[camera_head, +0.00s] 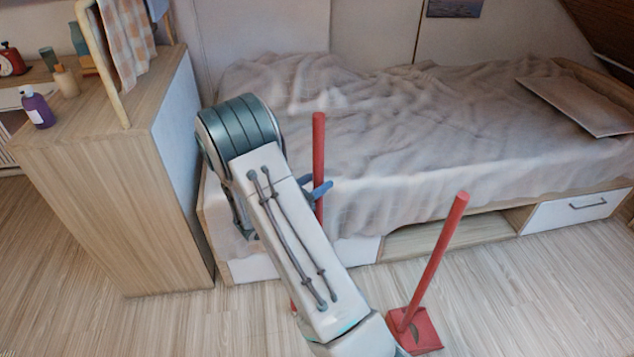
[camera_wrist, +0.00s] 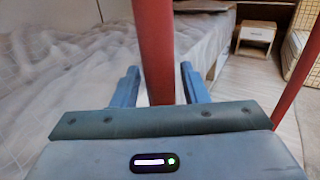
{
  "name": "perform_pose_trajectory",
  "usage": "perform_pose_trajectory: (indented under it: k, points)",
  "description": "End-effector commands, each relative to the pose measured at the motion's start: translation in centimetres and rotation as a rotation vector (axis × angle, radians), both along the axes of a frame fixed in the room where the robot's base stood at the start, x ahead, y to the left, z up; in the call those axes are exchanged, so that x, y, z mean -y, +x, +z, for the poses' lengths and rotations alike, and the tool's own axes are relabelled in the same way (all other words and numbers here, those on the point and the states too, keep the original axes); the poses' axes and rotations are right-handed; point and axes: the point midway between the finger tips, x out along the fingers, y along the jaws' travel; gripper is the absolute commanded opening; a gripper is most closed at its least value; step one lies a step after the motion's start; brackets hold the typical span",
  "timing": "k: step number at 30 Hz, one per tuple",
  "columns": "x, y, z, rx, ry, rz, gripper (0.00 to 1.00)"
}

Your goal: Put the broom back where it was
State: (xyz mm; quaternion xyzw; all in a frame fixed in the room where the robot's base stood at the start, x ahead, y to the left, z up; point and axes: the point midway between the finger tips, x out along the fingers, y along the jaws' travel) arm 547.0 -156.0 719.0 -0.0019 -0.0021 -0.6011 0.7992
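A red upright handle (camera_head: 318,145), apparently the broom's, stands in front of the bed. Its lower part is hidden behind my arm; a small red bit shows low at the arm's left edge. My gripper (camera_head: 320,190) is mostly hidden by the arm in the head view, with a blue finger showing at the handle. In the wrist view my gripper (camera_wrist: 160,88) has its fingers apart, one on each side of the red handle (camera_wrist: 154,45), with narrow gaps visible. The broom's head is not visible.
A red dustpan (camera_head: 416,332) with a tilted long handle (camera_head: 435,255) stands on the floor to the right; a red pole also shows at the wrist view's right edge (camera_wrist: 300,70). The bed (camera_head: 420,150) is behind. A wooden cabinet (camera_head: 85,200) stands left.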

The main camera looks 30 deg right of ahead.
Motion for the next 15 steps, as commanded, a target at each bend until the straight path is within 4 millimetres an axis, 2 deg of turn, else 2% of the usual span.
perform_pose_trajectory:
  k: [11, 15]
  points:
    - [0.0, 0.0, 0.5, 0.001, 0.000, -0.001, 0.49]
    - [-1.7, -0.4, 0.4, 0.000, 0.000, 0.004, 0.49]
